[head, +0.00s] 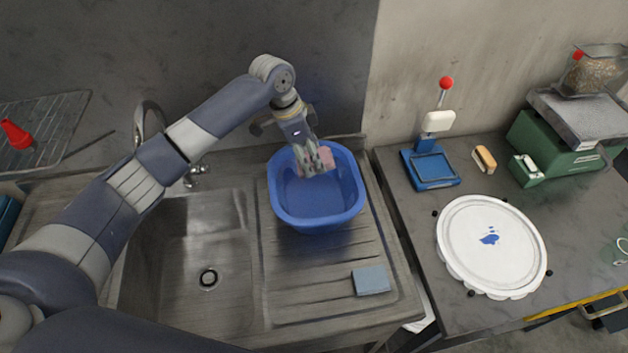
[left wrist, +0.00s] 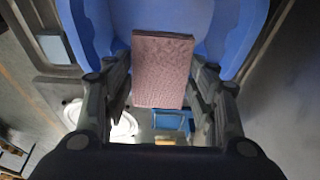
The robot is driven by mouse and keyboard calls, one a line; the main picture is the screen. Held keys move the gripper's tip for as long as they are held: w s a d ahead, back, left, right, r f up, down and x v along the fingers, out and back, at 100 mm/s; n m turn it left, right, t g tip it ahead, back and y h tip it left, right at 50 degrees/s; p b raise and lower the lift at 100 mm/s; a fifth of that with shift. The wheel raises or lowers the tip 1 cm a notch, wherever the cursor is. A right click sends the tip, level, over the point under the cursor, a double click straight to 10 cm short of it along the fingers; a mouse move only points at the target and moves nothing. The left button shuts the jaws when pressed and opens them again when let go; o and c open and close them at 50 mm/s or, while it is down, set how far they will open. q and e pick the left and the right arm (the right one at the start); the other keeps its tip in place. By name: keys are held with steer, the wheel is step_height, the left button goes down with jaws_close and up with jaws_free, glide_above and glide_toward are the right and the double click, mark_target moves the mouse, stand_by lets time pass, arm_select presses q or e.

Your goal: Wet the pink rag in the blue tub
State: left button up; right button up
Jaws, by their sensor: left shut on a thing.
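The blue tub (head: 315,210) stands on the ribbed drainboard to the right of the sink basin. My left gripper (head: 316,165) is over the back part of the tub, pointing down. It is shut on the pink rag (head: 326,157), which is held at the level of the tub's rim or a little above. In the left wrist view the pink rag (left wrist: 162,69) sits between the two fingers, with the blue tub (left wrist: 225,35) behind it. Whether the tub holds water is hard to tell. My right gripper is in neither view.
The sink basin (head: 192,265) with a tap (head: 150,125) is left of the tub. A grey-blue cloth or pad (head: 371,280) lies on the drainboard in front. The right-hand bench holds a blue press (head: 432,172), a brush (head: 485,159), a white round lid (head: 475,260) and a green scale (head: 555,140).

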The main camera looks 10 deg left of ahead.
mark_target(310, 160)
arm_select(q)
steer(key=shift+r, duration=0.15)
step_height(310, 160, up, 2)
steer(key=shift+r, duration=0.85)
stand_by(0.4)
steer(key=shift+s+a+f+n+b, duration=0.15)
steer(key=shift+s+f+n+b, duration=0.15)
steer(key=shift+s+f+b, duration=0.15)
steer(key=s+a+f+n+t+y+b, duration=0.1)
steer(key=s+a+f+n+b, duration=0.1)
steer(key=s+n+b, duration=0.4)
steer(key=s+a+f+n+t+y+b, duration=0.1)
steer(key=s+a+f+n+y+b, duration=0.1)
steer(key=s+n+b, duration=0.4)
steer(key=shift+s+a+f+n+b, duration=0.4)
steer(key=shift+s+a+f+b, duration=0.25)
steer(key=shift+s+f, duration=0.55)
